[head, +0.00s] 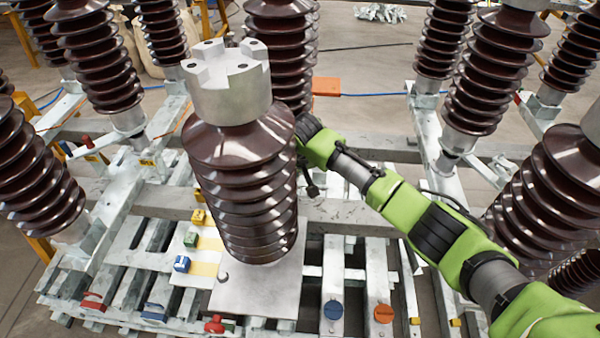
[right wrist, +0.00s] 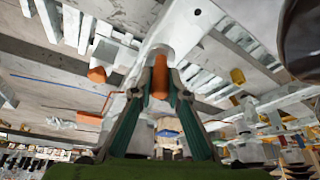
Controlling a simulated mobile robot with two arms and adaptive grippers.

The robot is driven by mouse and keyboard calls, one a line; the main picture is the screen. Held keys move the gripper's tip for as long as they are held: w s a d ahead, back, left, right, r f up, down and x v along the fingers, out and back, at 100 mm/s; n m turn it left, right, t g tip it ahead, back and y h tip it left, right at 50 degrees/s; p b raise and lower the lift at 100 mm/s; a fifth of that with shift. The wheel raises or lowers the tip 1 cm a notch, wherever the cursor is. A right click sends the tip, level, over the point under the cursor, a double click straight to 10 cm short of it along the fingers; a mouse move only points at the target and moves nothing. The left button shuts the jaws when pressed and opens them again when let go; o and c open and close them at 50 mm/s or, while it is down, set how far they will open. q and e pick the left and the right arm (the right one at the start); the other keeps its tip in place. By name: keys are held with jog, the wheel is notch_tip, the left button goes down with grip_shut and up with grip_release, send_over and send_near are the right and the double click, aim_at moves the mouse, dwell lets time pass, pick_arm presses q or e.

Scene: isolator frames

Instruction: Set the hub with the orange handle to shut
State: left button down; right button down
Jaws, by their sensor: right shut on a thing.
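My right arm comes in from the right in the head view, and its gripper is hidden there behind the large brown insulator (head: 245,185). In the right wrist view my right gripper (right wrist: 160,72) has its two teal fingers closed around an upright orange handle (right wrist: 159,78). The handle stands against a pale metal part (right wrist: 170,30), which seems to be its hub. I cannot tell the hub's setting from these views. My left gripper is not in view.
Ribbed brown insulators stand on grey metal frames all around. Yellow, green and blue blocks lie left of the insulator. An orange box (head: 326,86) lies behind it.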

jog(key=shift+s+a+f, duration=0.15)
jog(key=shift+a, duration=0.15)
jog(key=c, duration=2)
grip_release()
jog(key=shift+r, duration=0.3)
notch_tip(320, 180, up, 10)
jog(key=shift+f, duration=0.25)
